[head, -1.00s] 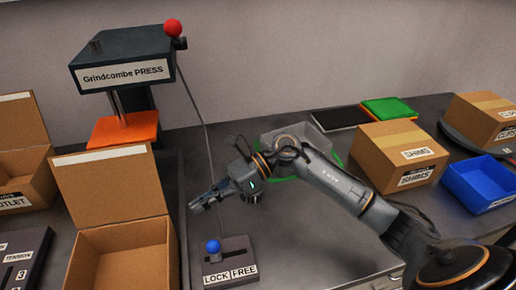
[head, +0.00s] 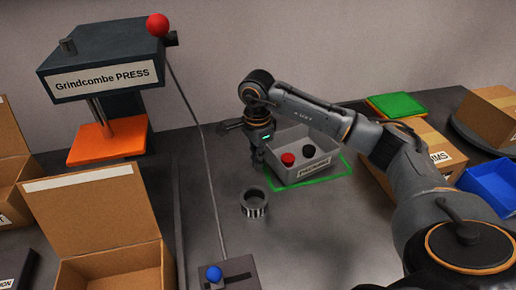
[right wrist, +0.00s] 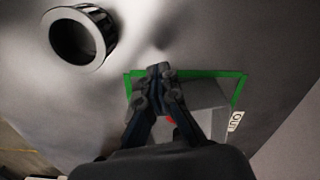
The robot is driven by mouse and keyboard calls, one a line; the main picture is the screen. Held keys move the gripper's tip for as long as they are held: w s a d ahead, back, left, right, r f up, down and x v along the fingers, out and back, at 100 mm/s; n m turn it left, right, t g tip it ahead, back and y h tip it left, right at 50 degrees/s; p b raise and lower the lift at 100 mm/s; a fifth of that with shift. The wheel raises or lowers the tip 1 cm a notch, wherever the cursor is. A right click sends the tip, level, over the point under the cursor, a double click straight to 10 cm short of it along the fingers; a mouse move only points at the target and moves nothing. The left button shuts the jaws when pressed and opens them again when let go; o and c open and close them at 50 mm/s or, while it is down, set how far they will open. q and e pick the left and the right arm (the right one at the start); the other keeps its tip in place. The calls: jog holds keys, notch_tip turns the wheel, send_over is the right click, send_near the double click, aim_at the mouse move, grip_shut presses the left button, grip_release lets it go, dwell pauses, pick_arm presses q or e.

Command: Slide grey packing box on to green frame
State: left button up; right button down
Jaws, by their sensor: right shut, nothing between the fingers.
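The grey packing box (head: 314,178) stands upright on the dark bench, open at the top, with a red item (head: 288,159) and a black item (head: 309,151) inside. The green frame (head: 349,171) is an outline on the bench. Its front and right lines show, with a gap between the box and the right line; the rest is hidden. My right gripper (head: 258,160) points down beside the box's left wall, shut and empty. In the right wrist view its fingers (right wrist: 158,72) cover part of the box (right wrist: 206,96) and green frame (right wrist: 200,74). Contact cannot be told.
A dark ribbed ring (head: 254,211) lies on the bench in front of the gripper. A blue-knobbed lever box (head: 238,270) is at the front. The press (head: 100,75) and open cartons are left; a cardboard box (head: 440,145) and blue tray (head: 490,190) are right.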

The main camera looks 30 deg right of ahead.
aim_at(273, 170)
notch_tip(273, 170, down, 4)
jog(key=shift+r, duration=0.1)
jog(key=d+p, duration=0.1)
jog(key=d, duration=0.2)
pick_arm(q)
jog(key=shift+w+r, duration=0.3)
jog(key=shift+r, duration=0.45)
pick_arm(e)
jog(key=shift+d+f, duration=0.2)
jog(key=shift+d, duration=0.3)
pick_arm(q)
jog(key=shift+f, duration=0.1)
pick_arm(e)
jog(key=shift+d+f+b, duration=0.15)
jog(key=shift+d+b, duration=0.35)
jog(key=shift+d, duration=0.3)
pick_arm(q)
jog(key=shift+f, duration=0.4)
